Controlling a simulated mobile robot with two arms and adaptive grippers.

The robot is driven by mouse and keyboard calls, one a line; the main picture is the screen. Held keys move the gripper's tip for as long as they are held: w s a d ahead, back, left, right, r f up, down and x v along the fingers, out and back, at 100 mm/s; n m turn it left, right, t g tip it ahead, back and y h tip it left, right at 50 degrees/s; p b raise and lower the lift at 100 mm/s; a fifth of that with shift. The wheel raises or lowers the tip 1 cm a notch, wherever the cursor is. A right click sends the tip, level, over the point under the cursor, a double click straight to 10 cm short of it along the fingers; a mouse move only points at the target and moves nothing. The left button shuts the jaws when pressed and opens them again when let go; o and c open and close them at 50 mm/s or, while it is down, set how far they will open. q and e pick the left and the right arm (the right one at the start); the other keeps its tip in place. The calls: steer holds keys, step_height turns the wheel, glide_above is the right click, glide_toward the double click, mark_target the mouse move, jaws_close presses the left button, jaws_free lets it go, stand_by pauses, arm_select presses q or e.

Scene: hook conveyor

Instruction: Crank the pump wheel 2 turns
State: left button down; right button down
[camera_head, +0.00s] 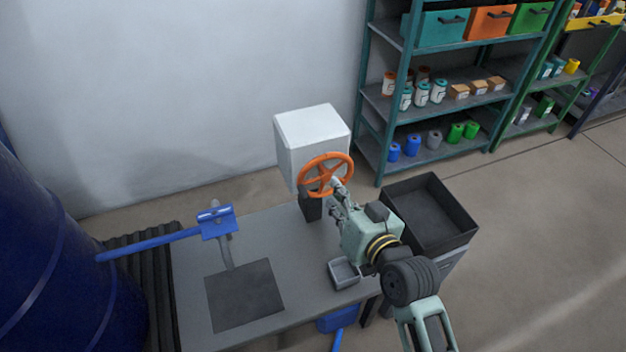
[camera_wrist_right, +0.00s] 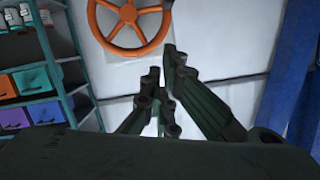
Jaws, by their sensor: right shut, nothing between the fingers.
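The orange pump wheel (camera_head: 311,177), with spokes, is mounted on the front of a white box (camera_head: 309,125) at the back of the grey table. My right gripper (camera_head: 336,190) is at the lower right of the wheel, its fingers shut with nothing between them. In the right wrist view, the wheel (camera_wrist_right: 150,46) is partly cut off at the top. The gripper fingers (camera_wrist_right: 166,85) lie just below its rim there; I cannot tell if they touch it. My left gripper is in neither view.
A blue lever (camera_head: 160,242) and a dark plate (camera_head: 245,294) are left on the table (camera_head: 200,318). A small grey tray (camera_head: 344,274) lies under my right arm. A dark bin (camera_head: 462,222) stands to the right. A shelf (camera_head: 372,95) stands behind.

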steer(key=p, duration=0.1)
glide_above(306, 175)
steer(key=s+d, duration=0.3)
steer(key=s, duration=0.1)
steer(key=f, duration=0.2)
steer(key=shift+s+a+f, duration=0.1)
steer(key=shift+a+f, duration=0.15)
steer(key=shift+f, duration=0.4)
steer(key=shift+s+a+f, duration=0.1)
steer(key=shift+a+f, duration=0.1)
steer(key=shift+f, duration=0.4)
steer(key=shift+s+a+f, duration=0.1)
steer(key=shift+a+f, duration=0.05)
steer(key=shift+f, duration=0.5)
